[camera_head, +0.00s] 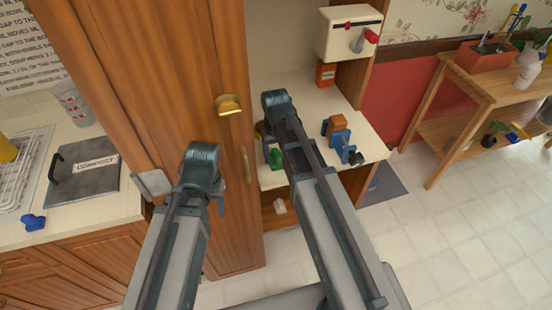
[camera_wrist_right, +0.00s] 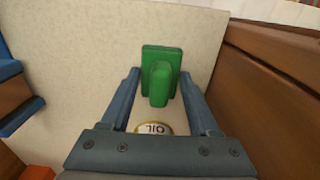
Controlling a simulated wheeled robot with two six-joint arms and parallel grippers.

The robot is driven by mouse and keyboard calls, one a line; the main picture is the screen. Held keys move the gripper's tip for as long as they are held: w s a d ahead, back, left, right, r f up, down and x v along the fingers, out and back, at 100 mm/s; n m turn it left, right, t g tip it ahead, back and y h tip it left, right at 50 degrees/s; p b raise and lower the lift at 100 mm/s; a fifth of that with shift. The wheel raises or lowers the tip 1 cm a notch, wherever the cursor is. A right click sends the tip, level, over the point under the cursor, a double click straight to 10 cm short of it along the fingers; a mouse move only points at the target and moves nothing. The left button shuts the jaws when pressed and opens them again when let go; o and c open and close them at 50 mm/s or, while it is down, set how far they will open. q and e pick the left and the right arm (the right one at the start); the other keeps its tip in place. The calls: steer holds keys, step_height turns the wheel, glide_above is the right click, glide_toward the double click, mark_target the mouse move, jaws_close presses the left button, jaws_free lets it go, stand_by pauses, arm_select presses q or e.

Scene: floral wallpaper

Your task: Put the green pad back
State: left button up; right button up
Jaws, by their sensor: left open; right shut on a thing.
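The green pad (camera_head: 275,158) is on the cream counter (camera_head: 320,100), partly hidden behind my right arm in the head view. In the right wrist view the green pad (camera_wrist_right: 161,75) has a flat plate and a raised grip. My right gripper (camera_wrist_right: 160,85) has its fingers on both sides of it and is shut on it. An oval label reading OIL (camera_wrist_right: 154,129) shows between the finger bases. In the head view my right fingers are hidden. My left gripper (camera_head: 152,184) is open by the tall wooden cabinet, its fingers mostly hidden behind my arm.
A blue and orange item (camera_head: 339,132) stands right of my right arm. A white box with a red crank (camera_head: 349,34) is behind. The tall cabinet (camera_head: 160,60) with brass handles stands between the counters. A compost lid (camera_head: 85,172) lies left. Tiled floor at right is clear.

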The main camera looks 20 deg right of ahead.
mark_target(276, 153)
steer(key=shift+r, duration=0.1)
steer(key=o, duration=1.3)
step_height(276, 153, up, 12)
steer(key=p, duration=1.2)
